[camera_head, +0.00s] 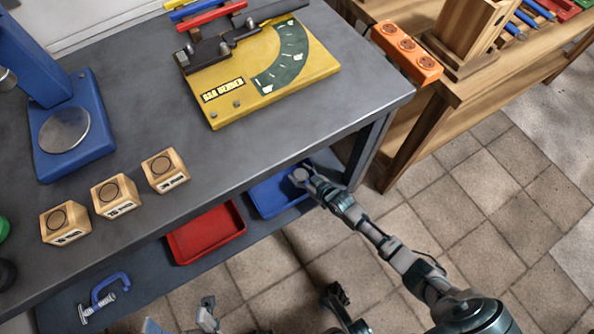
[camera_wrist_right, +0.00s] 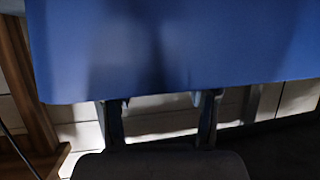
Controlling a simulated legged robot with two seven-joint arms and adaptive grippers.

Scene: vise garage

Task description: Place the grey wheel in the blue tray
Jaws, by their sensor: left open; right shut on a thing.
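The blue tray (camera_head: 267,198) lies on the lower shelf, partly under the bench top. In the right wrist view its blue surface (camera_wrist_right: 180,45) fills the upper part. My right gripper (camera_head: 305,180) reaches over the tray's right end, shut on a small round grey thing, the grey wheel (camera_head: 299,174). Whether the wheel touches the tray cannot be told.
A red tray (camera_head: 207,233) lies left of the blue tray, and a blue clamp (camera_head: 105,295) further left. The bench top (camera_head: 260,155) overhangs the shelf. It carries a yellow bender (camera_head: 262,72) and wooden blocks (camera_head: 116,196). A wooden table (camera_head: 440,115) stands at the right.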

